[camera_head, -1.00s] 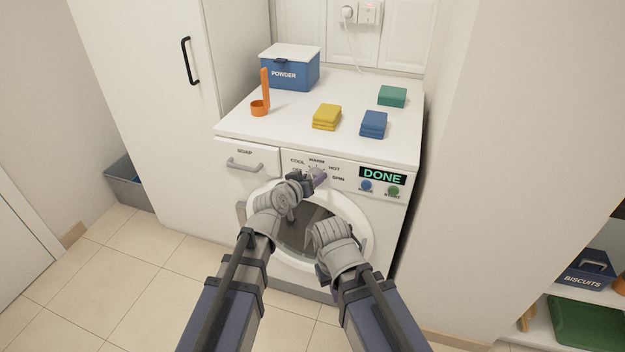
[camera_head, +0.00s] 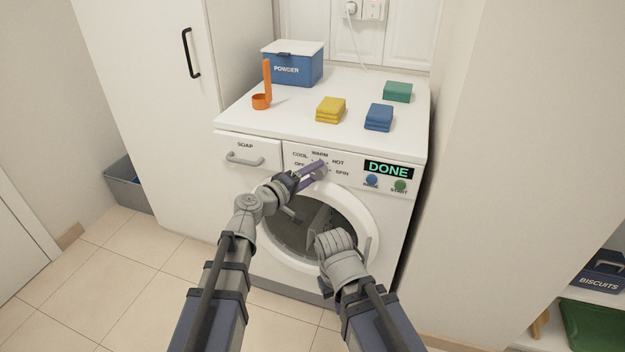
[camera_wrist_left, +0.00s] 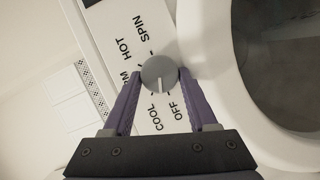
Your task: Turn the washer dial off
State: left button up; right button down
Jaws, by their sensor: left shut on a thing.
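The washer (camera_head: 280,185) stands ahead with its control panel facing me. Its round grey dial (camera_head: 321,173) is in the panel's middle, ringed by OFF, COOL, WARM, HOT and SPIN. In the left wrist view the dial (camera_wrist_left: 159,73) has a white pointer line facing down the picture, towards the COOL and OFF labels; its exact setting is hard to tell. My left gripper (camera_head: 314,169) is shut on the dial, one purple finger on each side; it also shows in the left wrist view (camera_wrist_left: 159,80).
The display (camera_head: 388,170) reads DONE, above a blue button (camera_head: 371,180) and a green button (camera_head: 400,186). The round door (camera_head: 365,215) is below the dial. A powder box (camera_head: 292,68), orange scoop (camera_head: 262,100) and folded cloths (camera_head: 330,110) sit on top.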

pick_arm(q)
jog(key=shift+f+n+t+h+b, duration=0.25)
jog(key=shift+n+t+h+b, duration=0.25)
jog(key=shift+n+b, duration=0.85)
jog(key=shift+n, duration=0.25)
jog(key=o, duration=1.4)
jog(key=shift+r, duration=0.1)
jog(key=shift+c, duration=0.2)
